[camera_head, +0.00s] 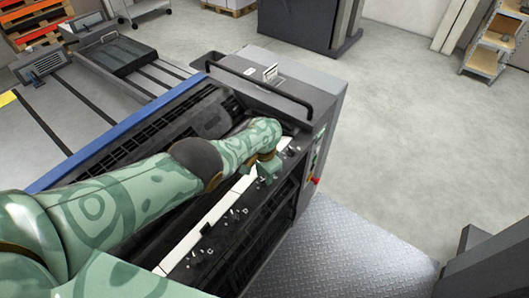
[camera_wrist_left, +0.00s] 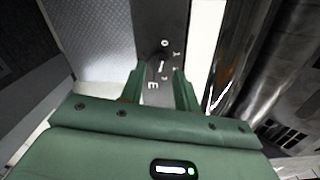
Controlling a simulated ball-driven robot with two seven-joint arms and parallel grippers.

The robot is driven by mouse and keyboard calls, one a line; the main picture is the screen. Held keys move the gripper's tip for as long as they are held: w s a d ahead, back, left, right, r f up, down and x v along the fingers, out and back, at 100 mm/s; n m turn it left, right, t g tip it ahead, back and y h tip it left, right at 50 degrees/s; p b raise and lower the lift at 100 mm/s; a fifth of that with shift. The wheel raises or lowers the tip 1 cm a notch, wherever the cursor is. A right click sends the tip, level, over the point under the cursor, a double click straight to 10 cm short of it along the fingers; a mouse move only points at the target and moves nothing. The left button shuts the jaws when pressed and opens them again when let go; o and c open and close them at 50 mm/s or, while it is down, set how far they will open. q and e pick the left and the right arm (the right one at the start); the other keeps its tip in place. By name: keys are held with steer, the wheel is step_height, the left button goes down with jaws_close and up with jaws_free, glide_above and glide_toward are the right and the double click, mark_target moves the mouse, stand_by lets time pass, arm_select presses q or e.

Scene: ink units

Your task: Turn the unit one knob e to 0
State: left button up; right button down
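Knob e (camera_wrist_left: 157,57) is a small dark knob on a dark grey panel strip in the left wrist view, with a white letter E below it and a 0 mark above it. A white pointer line shows near it, but the exact setting is too small to tell. My left gripper (camera_wrist_left: 159,71) is open, with one green finger on each side of the knob and a gap between. In the head view the left gripper (camera_head: 268,170) is over the panel strip and hides knob e. My right gripper is not in view.
The ink unit (camera_head: 232,85) has a black handle bar (camera_head: 258,88) on top. Other knobs marked C and D (camera_head: 233,217) sit lower on the strip. A shiny roller (camera_wrist_left: 245,55) runs close beside the strip. A metal tread plate (camera_head: 340,250) lies to the right.

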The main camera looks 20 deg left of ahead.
arm_select(q)
step_height(320, 180, up, 15)
steer(key=p, duration=0.9)
steer(key=shift+f, duration=0.15)
